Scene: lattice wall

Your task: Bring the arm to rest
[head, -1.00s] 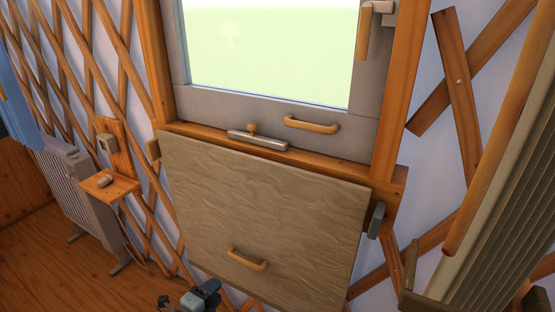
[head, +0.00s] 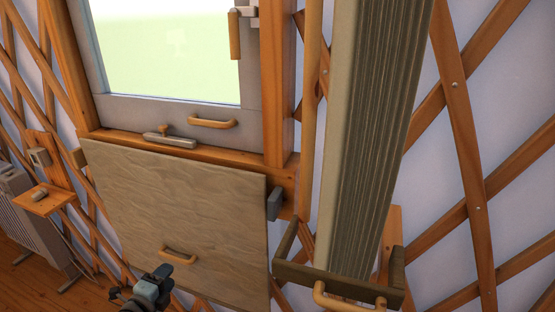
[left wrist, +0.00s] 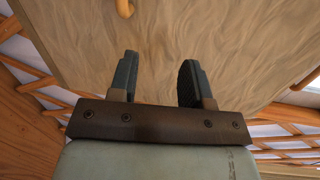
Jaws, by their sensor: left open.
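My left gripper (head: 140,292) shows at the lower edge of the head view, in front of the bottom of a pale wooden panel (head: 180,210). In the left wrist view its two dark fingers (left wrist: 158,82) stand apart with nothing between them. The panel (left wrist: 220,40) fills the space beyond the fingertips, and its wooden handle (left wrist: 124,8) shows at the top edge. In the head view that handle (head: 178,256) is just above and right of the gripper, apart from it. My right gripper is in neither view.
Above the panel is a window (head: 170,50) with a wooden handle (head: 212,123) and a metal latch (head: 170,140). A pleated blind (head: 375,130) in a wooden holder (head: 340,282) stands to the right. A small shelf (head: 45,200) and a radiator (head: 18,215) are at left.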

